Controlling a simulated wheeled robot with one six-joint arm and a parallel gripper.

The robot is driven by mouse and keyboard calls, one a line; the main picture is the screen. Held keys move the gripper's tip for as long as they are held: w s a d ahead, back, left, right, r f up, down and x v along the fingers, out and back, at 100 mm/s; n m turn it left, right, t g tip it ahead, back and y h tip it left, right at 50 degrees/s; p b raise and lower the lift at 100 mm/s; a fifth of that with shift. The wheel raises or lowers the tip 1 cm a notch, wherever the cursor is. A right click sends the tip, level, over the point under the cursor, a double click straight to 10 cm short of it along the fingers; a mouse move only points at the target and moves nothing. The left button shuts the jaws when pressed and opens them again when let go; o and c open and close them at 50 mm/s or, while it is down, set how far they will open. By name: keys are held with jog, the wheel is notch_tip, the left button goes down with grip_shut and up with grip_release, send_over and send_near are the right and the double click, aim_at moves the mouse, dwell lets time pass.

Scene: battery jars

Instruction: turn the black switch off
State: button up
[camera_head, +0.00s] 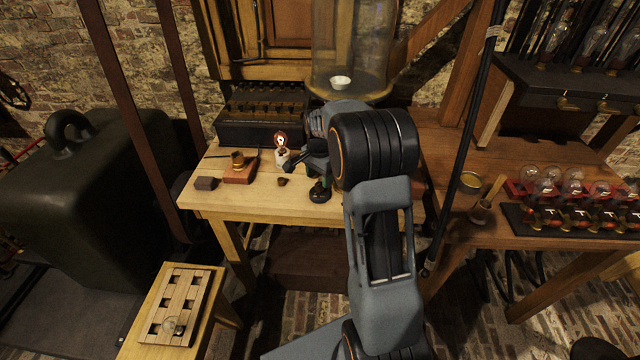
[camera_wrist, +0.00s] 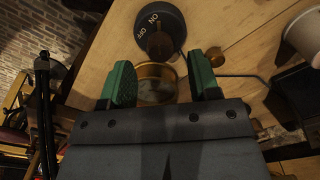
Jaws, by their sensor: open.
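The black switch (camera_wrist: 172,20) shows at the top of the wrist view as a round dark disc with pale lettering that includes ON. A dark knob sits on its near edge. My gripper (camera_wrist: 162,82) is open, with its two green fingers apart and below the switch in that view. A brass ring-shaped piece (camera_wrist: 155,70) shows between the fingers, and I cannot tell its depth. In the head view my gripper (camera_head: 305,178) is over the right part of the small wooden table (camera_head: 225,200).
A lit bulb (camera_head: 280,140) stands in a pale socket behind the gripper. A small brown knob (camera_head: 283,181) lies left of it. A glass jar (camera_head: 350,45) stands behind.

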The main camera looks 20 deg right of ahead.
aim_at(320, 184)
jog(key=shift+f, duration=1.65)
jog(key=c, duration=0.9)
